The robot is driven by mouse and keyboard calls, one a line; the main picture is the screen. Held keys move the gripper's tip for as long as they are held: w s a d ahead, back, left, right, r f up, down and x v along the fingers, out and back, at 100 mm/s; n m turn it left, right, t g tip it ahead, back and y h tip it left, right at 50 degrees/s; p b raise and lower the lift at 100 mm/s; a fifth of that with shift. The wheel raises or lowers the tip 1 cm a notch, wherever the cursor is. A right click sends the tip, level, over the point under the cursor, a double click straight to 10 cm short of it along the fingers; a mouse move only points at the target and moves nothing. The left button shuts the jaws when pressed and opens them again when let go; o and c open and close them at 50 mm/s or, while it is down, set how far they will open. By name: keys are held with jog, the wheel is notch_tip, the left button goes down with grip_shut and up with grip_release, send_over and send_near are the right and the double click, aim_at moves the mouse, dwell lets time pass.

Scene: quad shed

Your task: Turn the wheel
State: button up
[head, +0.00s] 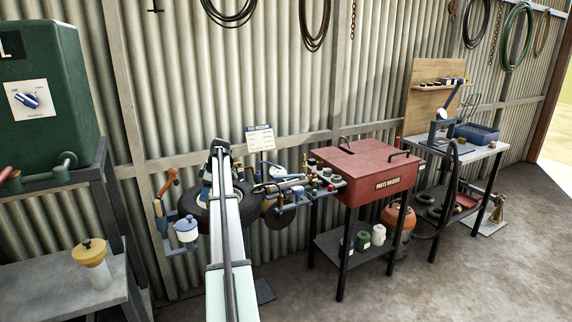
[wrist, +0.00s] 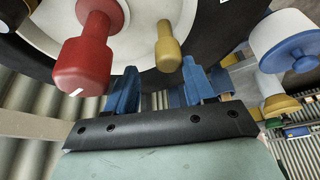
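The wheel shows large in the wrist view, with a black tyre (wrist: 45,50) and a cream hub. A red knob (wrist: 85,62) and a smaller brass knob (wrist: 168,48) stand out from its face. My gripper (wrist: 163,82) has its two blue fingers apart, just in front of the wheel near the brass knob. Nothing shows gripped between them; whether a fingertip touches the knob is unclear. In the head view the wheel's dark tyre (head: 190,208) is by the wall, partly covered by my arm. The fingers are not clear there.
A pipe with small fittings (head: 318,190) and a red parts washer (head: 365,172) stand to the right. A green tank (head: 60,120) is at left. Open floor lies front right.

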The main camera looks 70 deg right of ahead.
jog(key=v, duration=1.3)
jog(key=s+d+r+m+h, duration=0.1)
jog(key=s+d+m+h, duration=0.2)
jog(key=d+m+h, duration=0.75)
jog(key=s+d+f+g, duration=0.1)
jog(key=s+d+f, duration=0.2)
jog(key=s, duration=0.6)
jog(key=s+d+f+n+g, duration=0.1)
jog(key=s+d+f+g, duration=0.1)
jog(key=s+d, duration=0.5)
jog(key=shift+s+f+g, duration=0.3)
jog(key=shift+s+f, duration=0.25)
jog(key=shift+s, duration=1.25)
jog(key=shift+n, duration=0.25)
